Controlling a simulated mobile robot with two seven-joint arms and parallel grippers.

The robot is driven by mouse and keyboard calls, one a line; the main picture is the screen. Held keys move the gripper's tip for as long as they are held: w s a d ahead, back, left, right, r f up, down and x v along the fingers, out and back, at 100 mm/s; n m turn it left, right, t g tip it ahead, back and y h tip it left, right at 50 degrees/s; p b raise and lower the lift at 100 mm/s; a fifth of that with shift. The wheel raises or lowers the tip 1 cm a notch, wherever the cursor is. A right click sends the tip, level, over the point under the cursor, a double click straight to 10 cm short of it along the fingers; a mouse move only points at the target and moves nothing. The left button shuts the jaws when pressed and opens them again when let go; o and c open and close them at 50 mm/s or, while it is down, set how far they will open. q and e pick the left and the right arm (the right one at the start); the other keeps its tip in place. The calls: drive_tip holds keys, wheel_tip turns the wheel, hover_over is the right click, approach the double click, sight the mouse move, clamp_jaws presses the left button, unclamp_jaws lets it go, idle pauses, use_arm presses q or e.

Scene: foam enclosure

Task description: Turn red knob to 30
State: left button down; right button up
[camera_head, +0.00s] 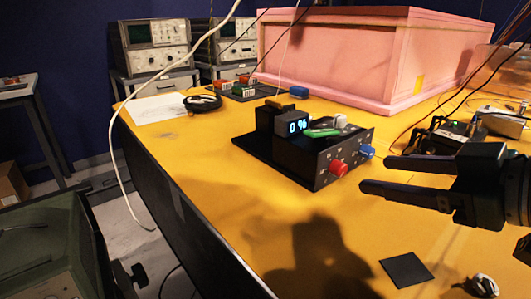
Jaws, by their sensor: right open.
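A black control box (307,166) stands on the yellow table. Its front panel carries a red knob (338,168) and, to the right of it, a blue knob (367,151). A small display (297,126) on the box reads 0 %. A green item (322,133) lies on top of the box. My right gripper (372,176) reaches in from the right, its two dark fingers apart and empty. Its fingertips are just right of the red knob in the picture; I see no clear contact. My left gripper is not in view.
A large pink foam enclosure (335,50) stands at the back. A black coil of cable (202,103) and a circuit board lie behind the box. A black square (407,270) lies at the front right. A white cable hangs across the left. Yellow table in front of the box is clear.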

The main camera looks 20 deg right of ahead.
sight(344, 169)
drive_tip(key=shift+b+x, duration=0.4)
drive_tip(key=shift+x, duration=2.7)
drive_tip(key=shift+c, duration=0.3)
clamp_jaws()
